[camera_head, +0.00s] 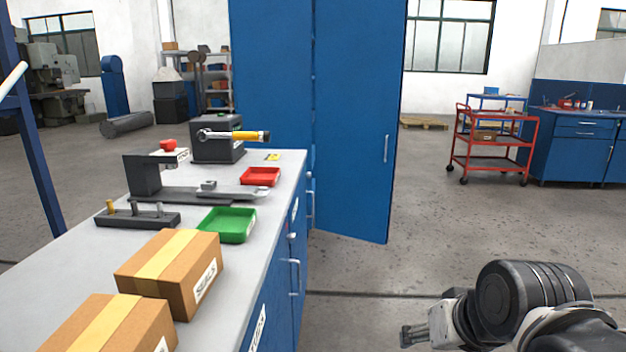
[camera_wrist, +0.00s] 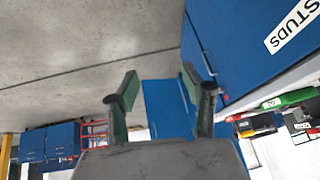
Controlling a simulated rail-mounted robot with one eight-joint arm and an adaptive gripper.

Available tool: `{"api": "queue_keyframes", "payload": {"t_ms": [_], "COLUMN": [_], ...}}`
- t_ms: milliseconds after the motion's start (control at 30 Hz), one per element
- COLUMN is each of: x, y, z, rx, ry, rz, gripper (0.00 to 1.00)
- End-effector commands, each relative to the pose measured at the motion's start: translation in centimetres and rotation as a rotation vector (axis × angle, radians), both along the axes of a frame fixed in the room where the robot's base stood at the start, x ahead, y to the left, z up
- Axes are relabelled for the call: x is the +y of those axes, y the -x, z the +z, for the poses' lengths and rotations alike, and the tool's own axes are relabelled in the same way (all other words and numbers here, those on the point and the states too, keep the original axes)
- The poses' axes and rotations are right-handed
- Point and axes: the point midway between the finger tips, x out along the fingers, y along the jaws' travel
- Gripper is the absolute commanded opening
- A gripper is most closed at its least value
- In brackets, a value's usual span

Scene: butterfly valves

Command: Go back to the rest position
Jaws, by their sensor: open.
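My gripper (camera_head: 414,334) is at the lower right in the head view, over the bare floor to the right of the workbench (camera_head: 70,262). In the wrist view its two fingers (camera_wrist: 160,88) stand apart with nothing between them. Only the tall blue cabinet (camera_wrist: 167,112) and the floor show behind the gap. My gripper touches nothing that I can see. The yellow-handled tool (camera_head: 240,136) lies on a dark block at the far end of the bench, well away from my gripper.
The bench holds a green tray (camera_head: 228,225), a red tray (camera_head: 260,176), a black fixture (camera_head: 145,178), a pin rack (camera_head: 138,218) and cardboard boxes (camera_head: 172,270). The cabinet door (camera_head: 352,130) stands open beyond. A red cart (camera_head: 492,140) is farther right. The floor (camera_head: 390,265) between is clear.

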Motion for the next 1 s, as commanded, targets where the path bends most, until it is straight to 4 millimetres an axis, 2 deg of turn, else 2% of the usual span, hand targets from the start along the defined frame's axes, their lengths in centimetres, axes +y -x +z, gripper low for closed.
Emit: {"api": "queue_keyframes", "payload": {"t_ms": [267,567,800,1000], "x": [-1.8,-1.8,-1.8,-1.8], "y": [3.4,3.3,3.3,3.3], "z": [-2.0,3.2,8.5,11.5], "rx": [-0.046,-0.046,-0.046,-0.046], "ry": [0.110,0.111,0.111,0.110], "rz": [0.008,0.008,0.008,0.007], "gripper": [0.45,0.45,0.45,0.45]}}
